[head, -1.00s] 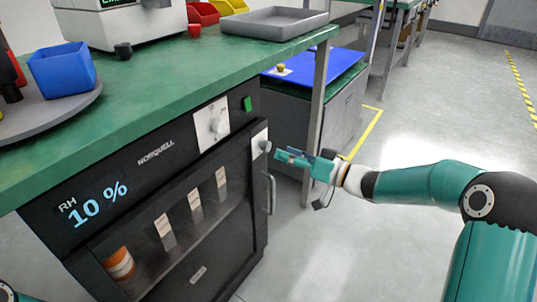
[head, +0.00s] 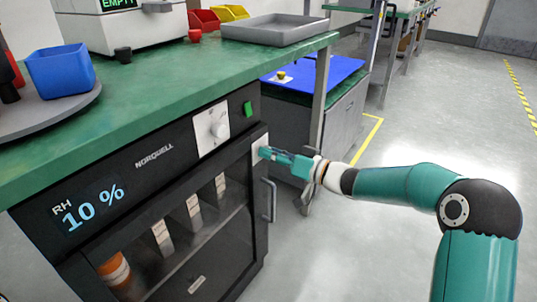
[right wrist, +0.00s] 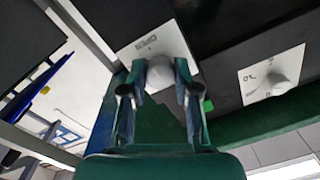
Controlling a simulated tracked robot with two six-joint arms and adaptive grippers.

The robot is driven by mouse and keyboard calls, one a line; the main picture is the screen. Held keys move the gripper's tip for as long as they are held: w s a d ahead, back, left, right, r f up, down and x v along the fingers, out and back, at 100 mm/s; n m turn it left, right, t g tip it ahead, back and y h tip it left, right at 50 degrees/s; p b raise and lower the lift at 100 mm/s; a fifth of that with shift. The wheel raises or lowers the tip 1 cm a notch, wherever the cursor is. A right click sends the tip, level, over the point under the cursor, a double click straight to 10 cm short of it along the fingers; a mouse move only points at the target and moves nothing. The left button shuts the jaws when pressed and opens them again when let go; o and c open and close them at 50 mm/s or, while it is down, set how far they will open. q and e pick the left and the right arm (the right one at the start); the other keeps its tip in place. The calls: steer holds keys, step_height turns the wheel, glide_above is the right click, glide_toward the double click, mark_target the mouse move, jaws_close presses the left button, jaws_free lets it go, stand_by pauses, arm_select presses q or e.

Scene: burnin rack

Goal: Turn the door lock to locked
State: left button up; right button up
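The door lock is a round grey knob (right wrist: 160,74) on a white plate (right wrist: 150,45) with lettering that appears to read OPEN. The plate also shows at the upper right of the cabinet door in the head view (head: 259,145). My right gripper (head: 266,153) is at the lock, hiding most of the knob there. In the right wrist view its two fingers (right wrist: 161,78) stand open on either side of the knob. A small gap shows by the right finger; contact on the left is unclear. My left gripper is out of view.
The black cabinet (head: 152,160) has a glass door with a vertical handle (head: 270,200) just below the lock. A white dial plate (head: 211,126) and a green switch (head: 248,108) are above. The green bench top (head: 150,95) overhangs. Open floor lies to the right.

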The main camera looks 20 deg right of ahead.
jaws_close()
steer(key=shift+a, duration=0.3)
steer(key=shift+d, duration=0.2)
